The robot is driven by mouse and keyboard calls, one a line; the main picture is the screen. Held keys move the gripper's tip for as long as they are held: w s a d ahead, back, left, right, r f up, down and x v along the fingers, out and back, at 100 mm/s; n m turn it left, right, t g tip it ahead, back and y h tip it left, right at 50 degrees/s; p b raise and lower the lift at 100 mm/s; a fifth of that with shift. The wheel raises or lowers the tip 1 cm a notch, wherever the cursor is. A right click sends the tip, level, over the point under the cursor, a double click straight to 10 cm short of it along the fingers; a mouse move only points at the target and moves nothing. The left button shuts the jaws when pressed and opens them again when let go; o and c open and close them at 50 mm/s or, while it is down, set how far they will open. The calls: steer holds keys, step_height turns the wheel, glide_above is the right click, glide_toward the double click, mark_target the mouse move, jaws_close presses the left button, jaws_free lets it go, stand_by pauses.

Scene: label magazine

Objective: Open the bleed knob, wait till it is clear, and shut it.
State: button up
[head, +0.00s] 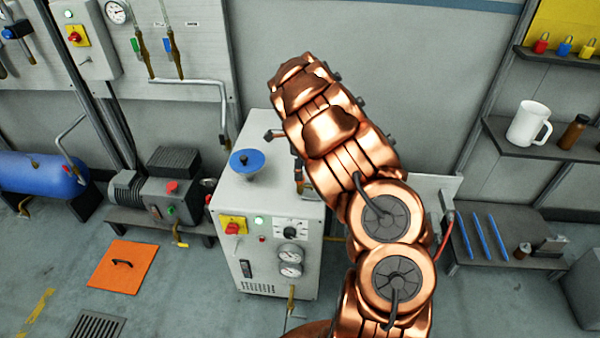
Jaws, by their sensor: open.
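No part in view can be told for certain as the bleed knob. A round blue disc with a small dark centre (247,162) sits on top of the white cabinet (240,200), left of my arm. Small dark fittings (274,135) show at the cabinet's back edge, partly hidden by my arm. A brass-coloured fitting (291,297) hangs low at the cabinet's front. My copper arm rises in front of the cabinet's right side and covers part of it. My gripper cannot be made out; the far end of the arm hides that area.
A compressor (165,190) and blue tank (40,175) stand left. An orange floor plate (123,264) lies in front. Shelves (545,150) stand right.

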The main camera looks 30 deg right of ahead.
steer(key=shift+f+p, duration=0.3)
steer(key=shift+f, duration=1.2)
jaws_close()
